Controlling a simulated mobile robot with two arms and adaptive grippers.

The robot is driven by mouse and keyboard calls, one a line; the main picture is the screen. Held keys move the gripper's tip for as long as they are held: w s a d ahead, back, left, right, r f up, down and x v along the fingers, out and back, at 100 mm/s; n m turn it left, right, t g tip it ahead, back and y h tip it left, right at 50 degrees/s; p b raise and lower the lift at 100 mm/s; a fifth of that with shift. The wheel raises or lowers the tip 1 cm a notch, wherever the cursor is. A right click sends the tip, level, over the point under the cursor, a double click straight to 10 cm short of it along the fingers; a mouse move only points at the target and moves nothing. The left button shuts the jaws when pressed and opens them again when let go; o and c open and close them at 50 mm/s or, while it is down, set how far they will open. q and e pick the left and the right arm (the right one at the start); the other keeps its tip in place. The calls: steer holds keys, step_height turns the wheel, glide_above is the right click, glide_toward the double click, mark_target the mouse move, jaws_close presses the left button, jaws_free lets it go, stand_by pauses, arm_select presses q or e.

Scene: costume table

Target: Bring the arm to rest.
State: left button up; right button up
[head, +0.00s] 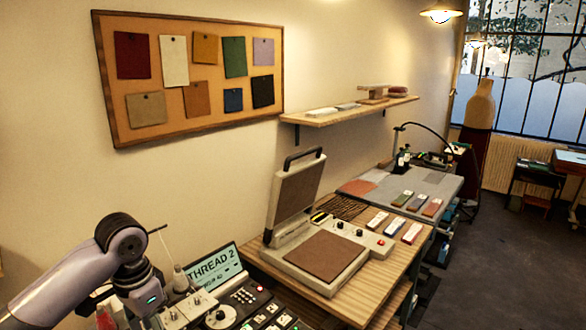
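One of my arms (130,255) comes in from the lower left, a grey and black arm bent at a joint. Its lower end points down beside a control console (235,310) with a screen (212,268) reading "THREAD 2". No gripper fingers are visible on it; its end is cut off or hidden at the bottom of the view. My other arm is not in view.
A heat press (325,255) stands open on a wooden table (385,275) right of the console. Behind it is a grey table (420,185) with several coloured blocks and a lamp. A shelf (345,112) juts from the wall. Open floor (500,270) lies at right.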

arm_select(q)
steer(key=s+d+f+t+h, duration=0.2)
steer(key=s+d+f, duration=0.9)
steer(key=d+f, duration=0.3)
steer(key=s+a+f+n+t+y, duration=0.1)
steer(key=s+a+f+n, duration=0.15)
steer(key=s, duration=0.45)
steer(key=s+a+f+n+y, duration=0.15)
steer(key=s+a, duration=0.25)
steer(key=s, duration=0.4)
step_height(320, 180, down, 34)
steer(key=s+r+g+b, duration=0.1)
steer(key=b, duration=0.6)
steer(key=s+a+f+b, duration=0.1)
steer(key=s+f+b, duration=0.1)
steer(key=s+f, duration=0.6)
steer(key=s+a+f+g+b, duration=0.1)
steer(key=s+a+f+b, duration=0.1)
steer(key=s+f, duration=0.7)
step_height(320, 180, down, 5)
steer(key=shift+a+b, duration=0.15)
steer(key=shift+b, duration=0.2)
arm_select(e)
step_height(320, 180, down, 12)
steer(key=d, duration=0.1)
steer(key=shift+s, duration=0.45)
